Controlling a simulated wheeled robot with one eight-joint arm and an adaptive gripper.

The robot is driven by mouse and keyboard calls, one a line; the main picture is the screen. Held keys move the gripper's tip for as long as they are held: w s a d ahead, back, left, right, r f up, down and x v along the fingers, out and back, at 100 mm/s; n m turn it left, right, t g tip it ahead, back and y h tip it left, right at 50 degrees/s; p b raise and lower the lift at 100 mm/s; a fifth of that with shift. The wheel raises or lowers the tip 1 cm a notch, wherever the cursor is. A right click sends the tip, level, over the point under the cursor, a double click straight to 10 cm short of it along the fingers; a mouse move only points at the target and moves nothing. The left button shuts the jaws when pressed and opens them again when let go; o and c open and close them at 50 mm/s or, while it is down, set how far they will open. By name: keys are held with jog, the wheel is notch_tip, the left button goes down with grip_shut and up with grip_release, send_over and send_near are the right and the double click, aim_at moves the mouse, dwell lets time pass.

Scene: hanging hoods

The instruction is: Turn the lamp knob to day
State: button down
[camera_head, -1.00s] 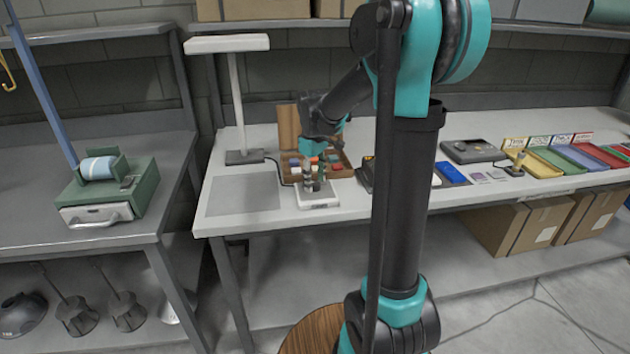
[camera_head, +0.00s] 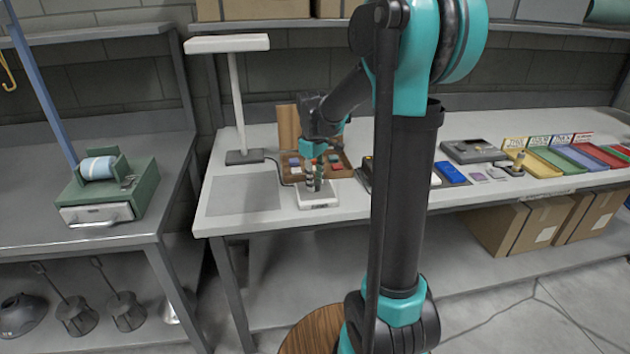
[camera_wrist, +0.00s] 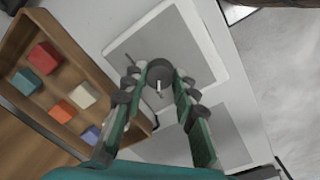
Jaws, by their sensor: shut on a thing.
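The lamp knob (camera_wrist: 158,75) is a dark grey round dial with a pale pointer mark, set on a white control plate (camera_wrist: 193,27). In the head view the plate (camera_head: 318,203) lies on the bench, and my gripper hides most of the knob. My gripper (camera_wrist: 159,88) points down at the knob, with its two fingers shut on the knob's opposite sides. It also shows in the head view (camera_head: 313,187). The lamp (camera_head: 228,44) is a white T-shaped bar on a post, left of the plate. Any labels around the knob are too small to read.
A wooden tray (camera_wrist: 48,123) with several coloured blocks stands beside the plate. A grey mat (camera_head: 245,194) lies flat to the left. A dark device (camera_head: 474,151) and coloured bins (camera_head: 560,160) stand further right. The bench's front edge is close to the plate.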

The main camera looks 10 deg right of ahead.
jog(key=shift+m, duration=0.4)
jog(key=m, duration=0.4)
jog(key=shift+m, duration=0.4)
jog(key=shift+m+g, duration=0.3)
jog(key=shift+m, duration=2.2)
jog(key=c, duration=1.2)
grip_release()
jog(key=r, duration=1.2)
jog(key=shift+w+a, duration=0.1)
jog(key=shift+a, duration=0.2)
